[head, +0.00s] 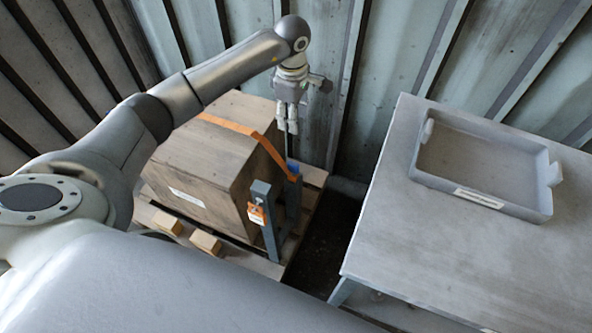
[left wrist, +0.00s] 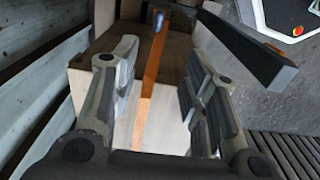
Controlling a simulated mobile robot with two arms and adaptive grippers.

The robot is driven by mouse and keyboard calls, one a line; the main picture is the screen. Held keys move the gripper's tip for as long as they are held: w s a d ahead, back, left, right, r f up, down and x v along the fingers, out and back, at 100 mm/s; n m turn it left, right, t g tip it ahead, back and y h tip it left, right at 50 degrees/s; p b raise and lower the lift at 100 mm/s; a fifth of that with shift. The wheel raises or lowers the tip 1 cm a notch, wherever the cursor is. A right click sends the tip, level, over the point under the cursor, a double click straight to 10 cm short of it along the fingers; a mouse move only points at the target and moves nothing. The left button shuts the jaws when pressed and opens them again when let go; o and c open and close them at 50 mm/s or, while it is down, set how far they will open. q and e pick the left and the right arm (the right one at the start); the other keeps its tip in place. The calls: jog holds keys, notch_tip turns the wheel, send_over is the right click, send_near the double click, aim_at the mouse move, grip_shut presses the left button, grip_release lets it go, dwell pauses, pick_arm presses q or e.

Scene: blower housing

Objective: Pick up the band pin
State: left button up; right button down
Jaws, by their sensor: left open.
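What I take to be the band pin is a small blue piece (head: 293,168) on top of a grey post, at the end of the orange band (head: 240,129). A small blue spot (left wrist: 158,20) also shows in the left wrist view, near the far end of the band. My left gripper (head: 287,130) points down above the blue piece, apart from it. In the left wrist view its fingers (left wrist: 156,92) are spread, with the band visible beyond the gap between them. It is open and empty. The pin's lower part is hidden. My right gripper is not in view.
The band crosses a wooden crate (head: 200,165) on a pallet (head: 270,268). A grey post (head: 265,225) with an orange and white tag (head: 257,213) stands before the crate. At right, a table (head: 400,220) bears an empty grey tray (head: 480,200). A corrugated wall stands close behind.

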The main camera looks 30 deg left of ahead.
pick_arm(q)
jog(key=b, duration=1)
send_over(293, 163)
notch_tip(293, 163, down, 12)
jog(key=shift+d+f, duration=0.15)
jog(key=shift+f, duration=0.4)
notch_tip(293, 163, down, 9)
jog(key=shift+b, duration=0.7)
jog(key=shift+f, duration=0.35)
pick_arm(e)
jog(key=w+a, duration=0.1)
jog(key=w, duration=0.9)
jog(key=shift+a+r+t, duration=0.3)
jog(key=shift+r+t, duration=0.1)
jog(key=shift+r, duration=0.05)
pick_arm(q)
grip_shut()
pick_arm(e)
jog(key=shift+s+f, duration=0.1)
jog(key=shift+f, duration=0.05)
